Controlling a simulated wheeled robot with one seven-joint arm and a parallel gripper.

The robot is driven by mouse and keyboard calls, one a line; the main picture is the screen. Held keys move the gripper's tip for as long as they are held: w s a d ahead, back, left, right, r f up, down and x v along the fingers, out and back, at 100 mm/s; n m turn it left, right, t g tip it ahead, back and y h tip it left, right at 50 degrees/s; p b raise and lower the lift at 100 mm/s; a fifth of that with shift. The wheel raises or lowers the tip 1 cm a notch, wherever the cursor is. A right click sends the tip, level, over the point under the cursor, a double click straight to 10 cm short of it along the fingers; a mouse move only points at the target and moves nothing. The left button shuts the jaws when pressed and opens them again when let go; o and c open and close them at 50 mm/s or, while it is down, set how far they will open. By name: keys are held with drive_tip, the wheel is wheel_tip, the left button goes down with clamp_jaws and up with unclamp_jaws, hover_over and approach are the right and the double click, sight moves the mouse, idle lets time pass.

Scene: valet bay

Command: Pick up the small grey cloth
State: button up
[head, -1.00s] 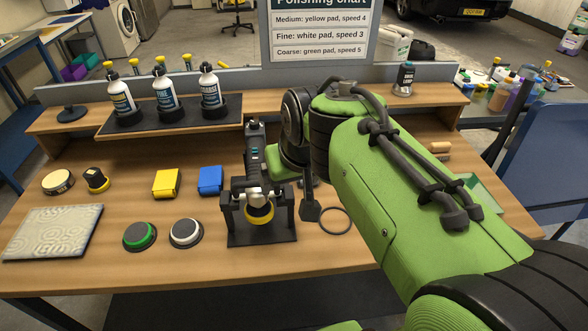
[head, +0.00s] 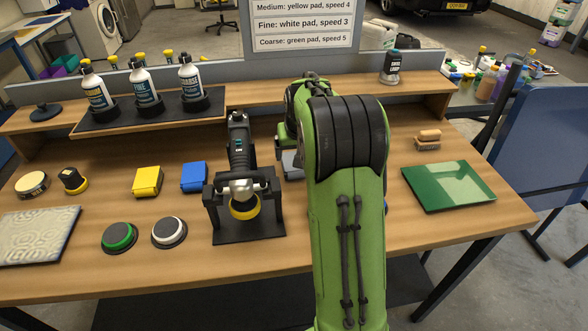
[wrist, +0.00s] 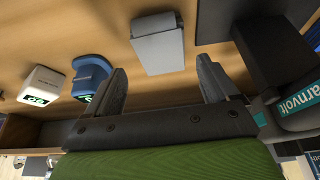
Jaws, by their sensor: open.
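The small grey cloth (wrist: 158,48) looks like a folded, flat-faced grey pad on the wooden bench in the wrist view. In the head view a grey piece of it (head: 292,164) shows at the left edge of my arm, and the rest is hidden. My gripper (wrist: 162,66) is open and empty. Its two dark fingers are spread apart, and the cloth appears between and beyond their tips. I cannot tell the exact gap. In the head view my arm hides the fingers.
A polisher (head: 240,165) stands in a black cradle just left of the cloth. Yellow (head: 147,181) and blue (head: 194,177) folded cloths lie further left. In the wrist view a white device (wrist: 40,86) and a blue one (wrist: 91,76) stand nearby. A green panel (head: 450,186) lies right.

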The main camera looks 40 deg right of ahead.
drive_tip(key=b+x, duration=0.2)
drive_tip(key=x, duration=0.4)
drive_tip(key=shift+w+f, duration=0.15)
drive_tip(key=shift+c, duration=0.6)
drive_tip(key=c, duration=0.6)
